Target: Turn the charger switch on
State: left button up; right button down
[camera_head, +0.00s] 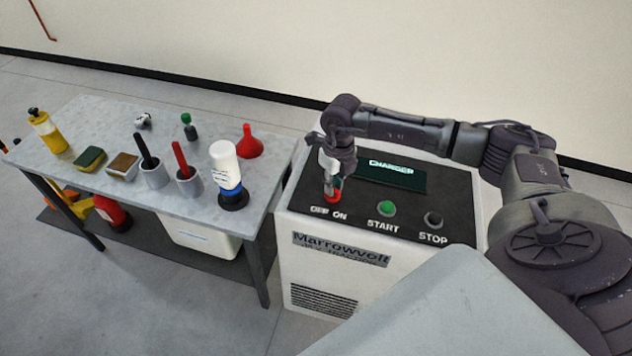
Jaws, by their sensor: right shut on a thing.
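The charger (300,250) is a white cabinet with a dark sloped top panel, standing right of the table. Its red switch (333,194) sits at the panel's left, above the "OFF ON" label. My right gripper (332,182) points down over the switch and is shut on it. The fingers hide part of the switch, so I cannot tell which position it is in. A green START button (386,208) and a dark STOP button (433,220) are to its right. My left gripper is not in view.
A grey table (100,115) on the left holds a yellow bottle (47,130), sponges, cups with black and red handles, a white-and-blue bottle (225,165) and a red funnel (249,143). A white bin (198,236) is on its lower shelf. Open floor lies in front.

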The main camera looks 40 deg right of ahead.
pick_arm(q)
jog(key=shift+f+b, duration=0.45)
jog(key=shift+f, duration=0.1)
pick_arm(e)
jog(key=shift+a+m, duration=0.15)
jog(key=shift+m, duration=0.95)
jog(key=shift+a+m, duration=0.15)
jog(key=shift+m, duration=0.95)
jog(key=c, duration=1.2)
grip_release()
jog(key=shift+c, duration=0.2)
jog(key=shift+o, duration=0.6)
jog(key=shift+w+a, duration=0.15)
jog(key=shift+w, duration=0.05)
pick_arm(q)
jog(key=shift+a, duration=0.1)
pick_arm(e)
jog(key=shift+r, duration=0.25)
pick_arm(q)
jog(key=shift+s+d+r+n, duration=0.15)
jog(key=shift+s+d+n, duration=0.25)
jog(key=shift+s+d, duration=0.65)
pick_arm(e)
notch_tip(320, 180, up, 12)
jog(key=a, duration=0.1)
jog(key=shift+w+a, duration=0.15)
jog(key=shift+a, duration=0.1)
